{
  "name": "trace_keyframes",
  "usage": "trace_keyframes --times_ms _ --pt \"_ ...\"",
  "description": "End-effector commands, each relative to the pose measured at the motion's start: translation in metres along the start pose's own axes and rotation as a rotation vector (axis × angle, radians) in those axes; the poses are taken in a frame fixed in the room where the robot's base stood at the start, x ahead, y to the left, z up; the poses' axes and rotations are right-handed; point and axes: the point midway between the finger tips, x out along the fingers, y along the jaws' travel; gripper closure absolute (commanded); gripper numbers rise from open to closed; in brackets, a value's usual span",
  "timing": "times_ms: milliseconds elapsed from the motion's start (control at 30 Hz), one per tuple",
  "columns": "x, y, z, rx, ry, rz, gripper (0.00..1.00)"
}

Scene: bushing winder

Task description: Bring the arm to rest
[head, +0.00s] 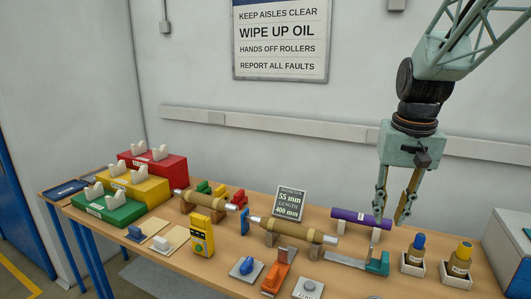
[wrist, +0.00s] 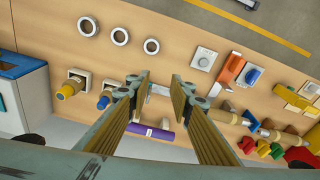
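My gripper (head: 392,207) hangs from the arm over the right part of the bench, above the teal-handled caliper and near the purple roller. Its two fingers are apart with nothing between them. The wrist view shows the same open fingers (wrist: 160,92) above the bench, clear of the objects below. The teal-handled caliper (head: 378,262) lies on the bench, and the purple roller (head: 360,218) lies behind it; the roller also shows in the wrist view (wrist: 150,132).
Two bottles in white holders (head: 414,252) stand at the right. Wound bushings (head: 300,231) lie on supports mid-bench. Red, yellow and green stands (head: 108,209) are at the left. Several white rings (wrist: 119,36) lie on the bench. A yellow meter (head: 201,236) stands near the front.

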Motion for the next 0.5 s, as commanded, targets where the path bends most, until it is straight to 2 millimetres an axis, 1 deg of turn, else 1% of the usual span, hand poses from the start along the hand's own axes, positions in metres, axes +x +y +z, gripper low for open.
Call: trace_keyframes --times_ms 33,100,500 --pt "-0.006 -0.003 0.009 -0.007 0.007 -0.001 0.8" --pt "-0.014 -0.005 0.018 -0.015 0.014 -0.003 0.8" --pt "-0.05 -0.017 0.081 -0.065 0.053 -0.011 0.8"
